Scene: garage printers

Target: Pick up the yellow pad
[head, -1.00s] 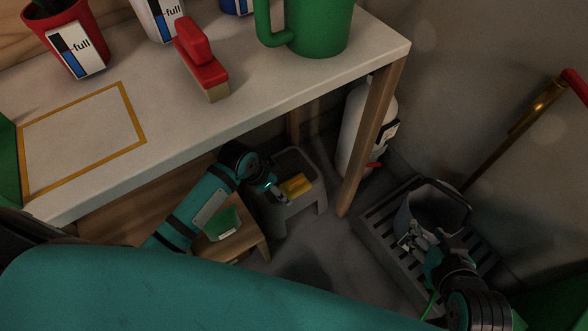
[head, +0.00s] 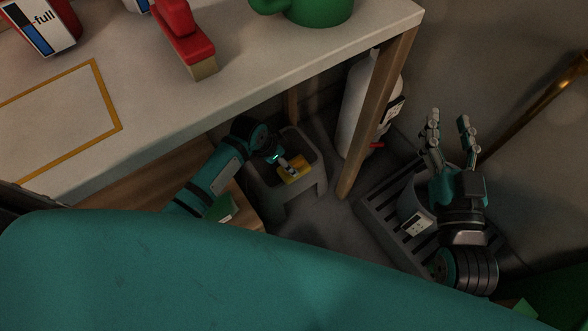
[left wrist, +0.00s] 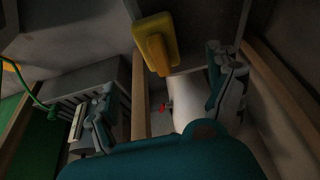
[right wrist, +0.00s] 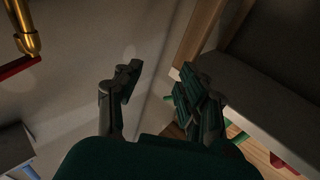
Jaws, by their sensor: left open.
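The yellow pad (head: 295,172) lies on a grey stool (head: 310,192) under the workbench. It also shows in the left wrist view (left wrist: 155,42), beyond and between the spread fingers. My left gripper (head: 285,165) is at the pad in the head view and partly covers it; I cannot tell whether it touches. In the left wrist view my left gripper (left wrist: 165,100) is open, with nothing between its fingertips. My right gripper (head: 449,122) is raised above the grey bucket with its fingers apart and empty. It also shows open in the right wrist view (right wrist: 157,85).
The workbench top (head: 150,100) and its wooden leg (head: 375,115) stand close to the left arm. A white cylinder (head: 358,105) stands behind the leg. A grey bucket (head: 412,208) sits on a slatted grate (head: 380,210) at right. A wooden step (head: 245,212) is beside the stool.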

